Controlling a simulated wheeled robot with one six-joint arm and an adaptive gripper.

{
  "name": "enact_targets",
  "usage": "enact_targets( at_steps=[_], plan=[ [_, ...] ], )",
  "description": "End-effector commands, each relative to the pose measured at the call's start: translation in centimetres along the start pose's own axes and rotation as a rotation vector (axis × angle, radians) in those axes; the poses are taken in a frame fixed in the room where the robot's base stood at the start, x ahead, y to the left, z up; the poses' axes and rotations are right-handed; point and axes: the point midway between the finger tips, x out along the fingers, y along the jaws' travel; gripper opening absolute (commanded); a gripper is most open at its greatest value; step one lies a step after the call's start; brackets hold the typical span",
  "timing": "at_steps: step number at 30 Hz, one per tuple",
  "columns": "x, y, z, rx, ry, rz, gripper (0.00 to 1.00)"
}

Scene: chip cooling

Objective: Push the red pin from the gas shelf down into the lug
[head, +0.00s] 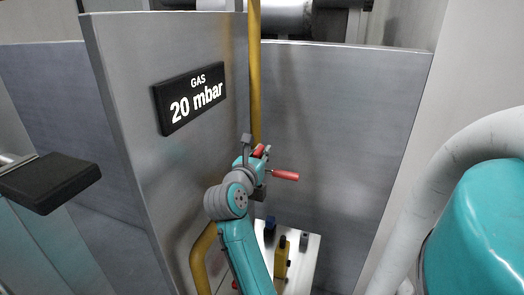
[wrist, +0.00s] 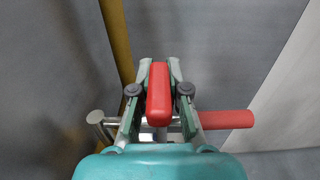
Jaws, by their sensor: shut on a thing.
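My gripper (wrist: 159,95) is shut on the red pin (wrist: 159,90), whose rounded red body stands up between the two fingers in the wrist view. In the head view my gripper (head: 260,153) is in front of the yellow pipe, with a bit of the red pin (head: 260,151) showing between the fingers. The gas shelf (head: 310,262) is the white board lower down, partly hidden by my arm. I cannot make out the lug; the space under the gripper is mostly covered by the fingers.
A red-gripped handle (wrist: 227,120) sticks out to the right just below the fingers. A grey metal cylinder (wrist: 97,118) is at the left. The yellow pipe (head: 254,75) runs upright close behind. A grey panel with a "GAS 20 mbar" sign (head: 190,98) stands left.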

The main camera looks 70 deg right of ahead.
Motion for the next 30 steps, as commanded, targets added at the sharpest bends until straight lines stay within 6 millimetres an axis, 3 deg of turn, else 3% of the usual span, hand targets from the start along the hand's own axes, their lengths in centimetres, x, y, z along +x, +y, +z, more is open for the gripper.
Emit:
enact_targets(
  at_steps=[30],
  plan=[
    [0.0,0.0,-2.2,0.0,0.0,0.0,0.0]
  ],
)
